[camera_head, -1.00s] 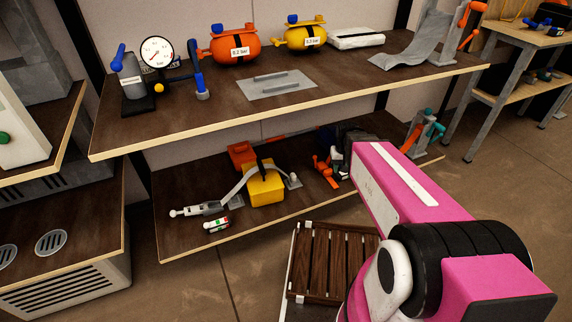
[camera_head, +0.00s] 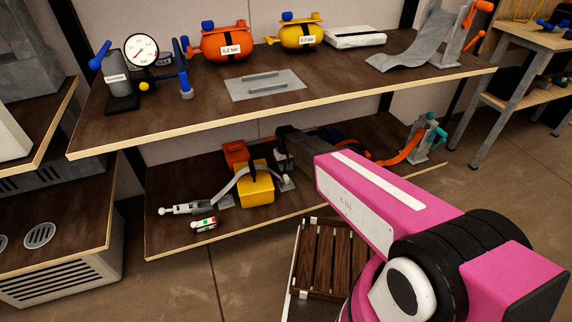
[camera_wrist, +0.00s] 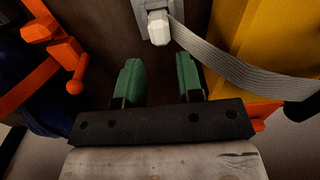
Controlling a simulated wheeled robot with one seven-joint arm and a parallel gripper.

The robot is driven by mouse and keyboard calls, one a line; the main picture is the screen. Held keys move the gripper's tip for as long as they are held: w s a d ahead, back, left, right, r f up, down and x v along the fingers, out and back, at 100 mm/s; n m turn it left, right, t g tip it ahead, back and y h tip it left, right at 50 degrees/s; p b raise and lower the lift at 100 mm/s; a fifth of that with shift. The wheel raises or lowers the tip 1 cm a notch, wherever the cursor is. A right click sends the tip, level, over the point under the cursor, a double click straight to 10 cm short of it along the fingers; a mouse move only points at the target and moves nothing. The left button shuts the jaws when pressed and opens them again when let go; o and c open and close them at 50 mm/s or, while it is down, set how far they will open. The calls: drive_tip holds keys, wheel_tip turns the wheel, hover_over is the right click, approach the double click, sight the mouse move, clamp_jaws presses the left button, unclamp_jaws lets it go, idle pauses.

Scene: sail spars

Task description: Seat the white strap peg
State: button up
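The white strap peg (camera_wrist: 158,28) shows at the top of the wrist view, at the end of a grey woven strap (camera_wrist: 225,75). It stands at a grey bracket (camera_wrist: 150,5); I cannot tell how deep it sits. The strap runs right toward a yellow box (camera_wrist: 285,45). My gripper (camera_wrist: 160,78) is open, its two green fingertips apart with nothing between them. The peg lies beyond the fingertips, roughly in line with the gap. In the head view, the strap crosses the yellow box (camera_head: 258,188) on the lower shelf; my arm hides the fingertips.
An orange ratchet with a strap (camera_wrist: 55,50) is close on the left in the wrist view. The upper shelf (camera_head: 200,115) overhangs the lower one. A slatted wooden crate (camera_head: 330,255) stands on the floor in front. A small red, white and green item (camera_head: 204,224) lies at the lower shelf's front.

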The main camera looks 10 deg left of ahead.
sight(286, 176)
wheel_tip(286, 176, down, 7)
drive_tip(key=shift+r, duration=0.15)
drive_tip(key=c, duration=0.6)
drive_tip(key=shift+o, duration=0.2)
drive_tip(key=shift+r, duration=2.05)
